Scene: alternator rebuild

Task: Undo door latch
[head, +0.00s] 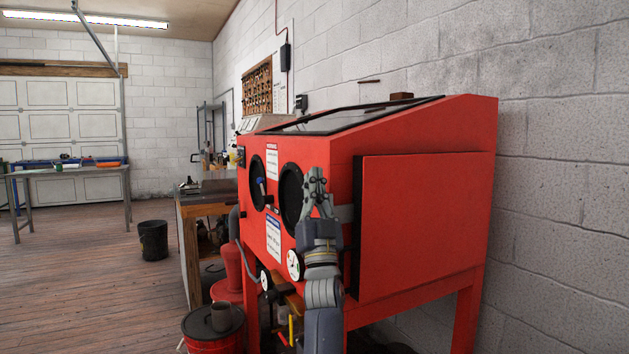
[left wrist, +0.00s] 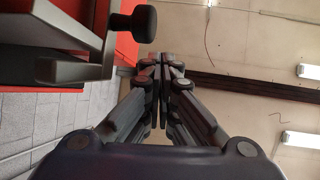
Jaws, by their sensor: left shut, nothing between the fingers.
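The red cabinet (head: 340,150) stands against the block wall. Its side door (head: 420,225) is a flat red panel that looks closed. A grey latch piece (head: 344,214) shows at the cabinet's front corner, partly hidden behind my left gripper (head: 315,183). The gripper points up in front of the cabinet, with its fingers together and empty. In the left wrist view, the grey latch (left wrist: 62,42) with a black round knob (left wrist: 140,23) is at the upper left. The closed fingertips (left wrist: 161,66) are just right of and below the knob, apart from it in the picture.
Two round glove holes, one at the left (head: 257,182), open in the cabinet front. A red bucket (head: 212,328) stands on the floor at lower left. A workbench (head: 195,205) is behind the cabinet. A black bin (head: 153,240) stands on the wooden floor, which is clear at left.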

